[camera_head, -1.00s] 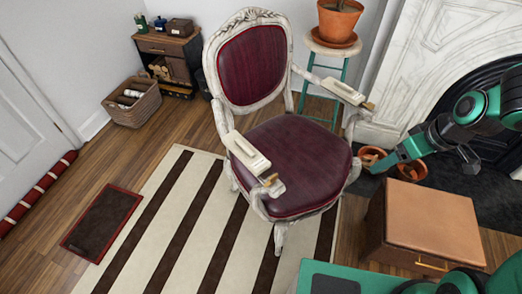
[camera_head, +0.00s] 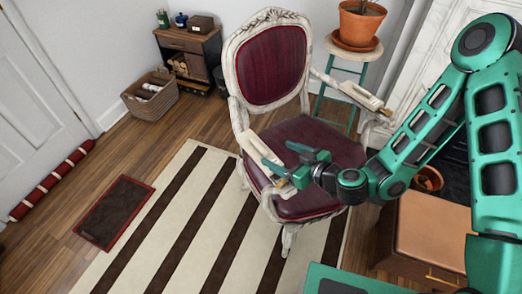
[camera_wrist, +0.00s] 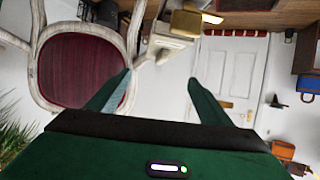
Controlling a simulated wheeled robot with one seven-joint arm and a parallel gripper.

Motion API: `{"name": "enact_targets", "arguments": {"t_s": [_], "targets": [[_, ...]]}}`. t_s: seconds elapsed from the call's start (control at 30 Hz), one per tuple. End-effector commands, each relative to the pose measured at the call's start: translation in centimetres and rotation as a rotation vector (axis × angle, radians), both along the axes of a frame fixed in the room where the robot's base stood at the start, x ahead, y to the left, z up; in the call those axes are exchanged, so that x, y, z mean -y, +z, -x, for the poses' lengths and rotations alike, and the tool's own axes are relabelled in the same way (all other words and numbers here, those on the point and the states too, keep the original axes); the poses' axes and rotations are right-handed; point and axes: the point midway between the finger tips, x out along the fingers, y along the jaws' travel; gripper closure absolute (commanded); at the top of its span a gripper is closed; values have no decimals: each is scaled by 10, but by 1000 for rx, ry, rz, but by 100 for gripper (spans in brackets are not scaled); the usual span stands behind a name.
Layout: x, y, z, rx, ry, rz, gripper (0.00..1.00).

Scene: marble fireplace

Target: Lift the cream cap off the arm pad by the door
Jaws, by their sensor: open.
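The cream cap (camera_head: 258,150) lies along the armchair's left arm, the one nearer the door. A narrow dark slot or mark shows on its top. In the wrist view a pale cream piece (camera_wrist: 168,38) on the chair arm shows beyond the fingers, with a tan block (camera_wrist: 192,24) at its end. My gripper (camera_head: 292,160) is open and empty beside the front end of that arm. It partly overlaps the seat in the head view. In the wrist view the cream piece lies beyond the gap between my fingertips (camera_wrist: 158,80). I cannot tell any contact.
The armchair (camera_head: 315,130) stands partly on a striped rug (camera_head: 185,220). Its right arm carries a similar cream piece (camera_head: 355,92). A stool (camera_head: 348,50) with a potted plant stands behind. A brown leather-topped box (camera_head: 430,235) is at front right. The rug left of the chair is clear.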

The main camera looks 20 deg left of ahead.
Motion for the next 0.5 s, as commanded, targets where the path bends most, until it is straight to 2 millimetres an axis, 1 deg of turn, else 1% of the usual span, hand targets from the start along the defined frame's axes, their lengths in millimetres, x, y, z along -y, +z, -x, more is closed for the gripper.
{"name": "enact_targets", "arguments": {"t_s": [0.03,0.17,0.37,0.5], "targets": [[-4,-6,3,-8,-23,-8,27],[-9,-15,3,-10,-73,-12,27],[-13,-20,1,-10,-103,-8,27],[-20,-24,-2,-5,-99,-6,27]]}}
